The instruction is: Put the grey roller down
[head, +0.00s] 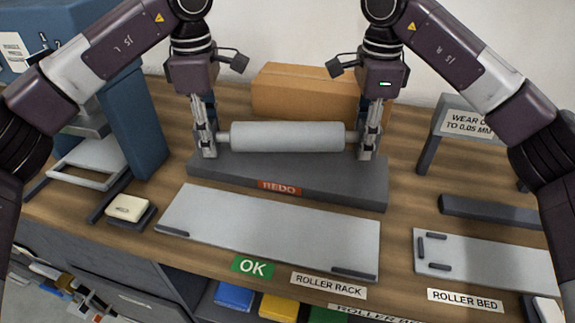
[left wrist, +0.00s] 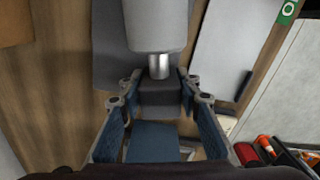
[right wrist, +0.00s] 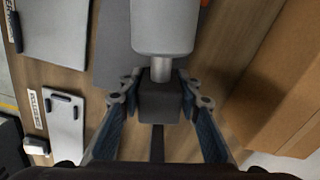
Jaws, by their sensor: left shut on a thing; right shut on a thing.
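The grey roller (head: 288,136) lies level between my two grippers, over the dark grey REDO block (head: 300,183). My left gripper (head: 208,150) is shut on its left end and my right gripper (head: 367,152) is shut on its right end. In the left wrist view the roller (left wrist: 157,25) and its metal shaft run into a dark end piece between the fingers. The right wrist view shows the roller (right wrist: 165,25) held the same way. Whether the roller touches the block is hard to tell.
A light grey plate (head: 270,230) with an OK label lies in front, by the ROLLER RACK label. A ROLLER BED plate (head: 485,262) is at right. A cardboard box (head: 305,92) stands behind the roller. A blue machine (head: 135,120) stands at left.

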